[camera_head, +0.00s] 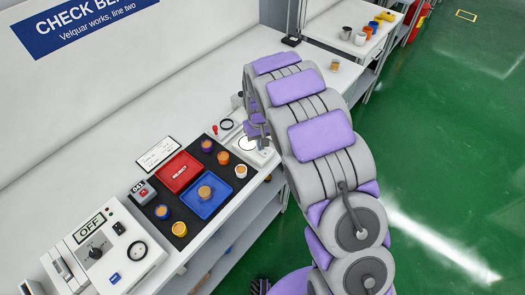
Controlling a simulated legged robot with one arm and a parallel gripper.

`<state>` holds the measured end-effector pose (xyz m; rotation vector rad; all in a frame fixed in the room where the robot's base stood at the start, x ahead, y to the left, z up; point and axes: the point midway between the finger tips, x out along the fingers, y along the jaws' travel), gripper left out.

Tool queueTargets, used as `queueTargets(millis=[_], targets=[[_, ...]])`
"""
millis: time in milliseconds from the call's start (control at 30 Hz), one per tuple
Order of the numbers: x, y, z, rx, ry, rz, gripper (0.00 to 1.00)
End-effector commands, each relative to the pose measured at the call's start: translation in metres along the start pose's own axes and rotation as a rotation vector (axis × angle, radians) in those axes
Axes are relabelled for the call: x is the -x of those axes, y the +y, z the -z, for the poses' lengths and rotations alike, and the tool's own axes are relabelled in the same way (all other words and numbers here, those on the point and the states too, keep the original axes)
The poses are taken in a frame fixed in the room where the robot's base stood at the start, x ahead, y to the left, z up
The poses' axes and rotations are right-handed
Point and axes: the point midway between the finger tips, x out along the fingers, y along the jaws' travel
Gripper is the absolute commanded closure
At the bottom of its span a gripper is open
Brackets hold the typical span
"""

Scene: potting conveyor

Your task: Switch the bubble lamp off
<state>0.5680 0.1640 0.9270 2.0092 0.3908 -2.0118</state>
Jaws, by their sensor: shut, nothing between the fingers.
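A white control box (118,255) sits at the lower left of the bench. It has a sign reading OFF (90,227), a black knob (96,250) and a black ring. No label naming a bubble lamp can be read, so I cannot tell if this box belongs to it. My gripper (257,134) is shut and empty, low over a pale device with a white round face (246,143) at the far end of the dark mat. My gripper and arm hide part of that device. I cannot tell if they touch.
The dark mat (195,213) holds a red REJECT tray (180,171), a blue tray (206,187) and several small filled pots. A counter (144,193), a white card (158,153) and a small red-topped item (215,129) are nearby. Green floor (450,170) is free at right.

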Motion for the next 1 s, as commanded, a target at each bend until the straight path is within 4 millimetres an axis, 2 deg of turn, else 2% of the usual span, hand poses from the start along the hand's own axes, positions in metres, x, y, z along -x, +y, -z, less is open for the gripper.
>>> queueTargets(millis=[667,1000], targets=[[-0.008,0.000,0.000,0.000,-0.001,0.000,1.00],[0.011,0.000,0.001,0.000,0.003,0.000,1.00]])
